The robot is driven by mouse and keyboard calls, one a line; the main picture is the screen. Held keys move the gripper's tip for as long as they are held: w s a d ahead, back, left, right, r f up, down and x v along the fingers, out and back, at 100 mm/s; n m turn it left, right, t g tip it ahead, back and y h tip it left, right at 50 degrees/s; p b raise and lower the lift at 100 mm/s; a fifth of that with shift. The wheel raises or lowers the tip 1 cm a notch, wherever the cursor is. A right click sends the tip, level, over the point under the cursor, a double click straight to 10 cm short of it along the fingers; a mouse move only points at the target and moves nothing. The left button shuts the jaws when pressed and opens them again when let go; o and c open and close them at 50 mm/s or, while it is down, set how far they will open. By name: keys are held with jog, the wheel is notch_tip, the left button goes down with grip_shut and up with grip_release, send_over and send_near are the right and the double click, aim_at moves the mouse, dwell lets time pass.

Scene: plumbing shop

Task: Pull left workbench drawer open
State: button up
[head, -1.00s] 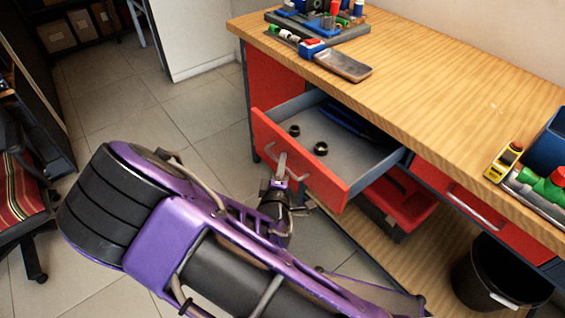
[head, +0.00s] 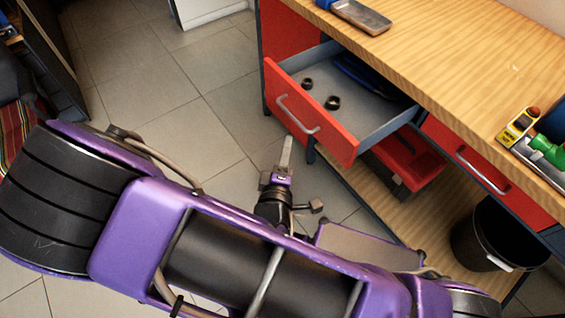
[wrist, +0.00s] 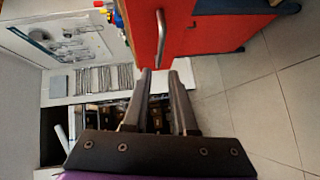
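The left workbench drawer (head: 311,108) has a red front and stands pulled out from the bench, with its grey inside showing. Its silver bar handle (head: 296,116) is on the front face and also shows in the wrist view (wrist: 161,33). Two dark rings and a dark blue item lie in the drawer. My gripper (head: 288,142) is just in front of the drawer front, apart from the handle. In the wrist view, its two fingers (wrist: 159,73) are spread with nothing between them, and the handle lies beyond their tips.
The wooden bench top (head: 440,50) holds a metal tray (head: 361,16) and, at right, a yellow tool (head: 519,125). A shut right drawer (head: 485,170), a red bin (head: 408,160) and a black bucket (head: 500,235) are at right. Tiled floor (head: 170,85) is clear at left.

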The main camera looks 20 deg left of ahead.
jog(key=shift+v, duration=2.7)
